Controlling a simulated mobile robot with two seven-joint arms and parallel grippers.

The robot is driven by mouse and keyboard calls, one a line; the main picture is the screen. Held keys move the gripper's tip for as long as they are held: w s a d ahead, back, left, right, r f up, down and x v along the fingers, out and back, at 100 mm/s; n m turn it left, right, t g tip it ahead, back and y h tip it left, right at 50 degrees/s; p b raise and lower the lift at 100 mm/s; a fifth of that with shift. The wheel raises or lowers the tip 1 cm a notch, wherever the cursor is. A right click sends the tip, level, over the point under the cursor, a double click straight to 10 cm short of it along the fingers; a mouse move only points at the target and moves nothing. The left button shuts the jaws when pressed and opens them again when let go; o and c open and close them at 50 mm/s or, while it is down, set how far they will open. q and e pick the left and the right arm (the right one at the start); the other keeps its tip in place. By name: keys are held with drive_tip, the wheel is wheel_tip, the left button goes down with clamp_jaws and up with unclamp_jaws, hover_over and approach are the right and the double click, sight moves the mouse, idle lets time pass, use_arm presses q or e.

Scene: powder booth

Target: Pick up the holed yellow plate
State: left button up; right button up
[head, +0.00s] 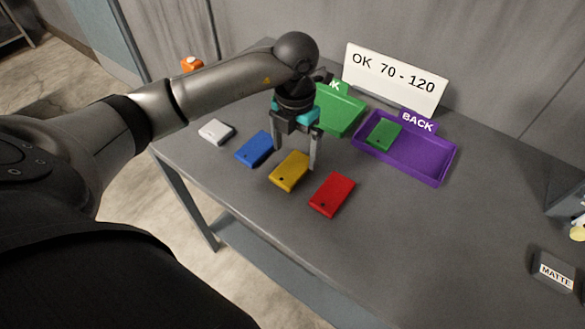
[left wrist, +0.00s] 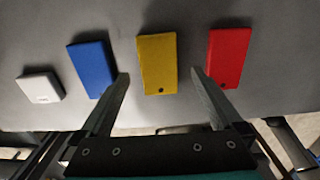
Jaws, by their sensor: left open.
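The yellow plate (head: 288,173) with a small dark hole near one end lies flat on the grey table, between a blue plate (head: 254,149) and a red plate (head: 332,195). My left gripper (head: 294,158) is open and empty above the yellow plate, its fingers pointing down. In the left wrist view, the yellow plate (left wrist: 157,64) lies beyond and between the fingertips (left wrist: 160,75), with its hole at the near end. Nothing is between the fingers. My right gripper is not in view.
A white block (head: 216,131) lies left of the blue plate. Behind stand a green tray (head: 340,112) and a purple BACK tray (head: 410,170) holding a green plate (head: 384,133). A sign reads OK 70 - 120 (head: 395,80). A MATTE block (head: 556,271) sits right. The table's middle right is clear.

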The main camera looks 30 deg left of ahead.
sight(292, 167)
use_arm(q)
drive_tip(key=f, duration=0.4)
drive_tip(key=shift+s+a+f, duration=0.1)
drive_tip(key=shift+s+f, duration=0.1)
drive_tip(key=shift+s, duration=0.05)
drive_tip(key=shift+c, duration=0.2)
drive_tip(key=c, duration=1.5)
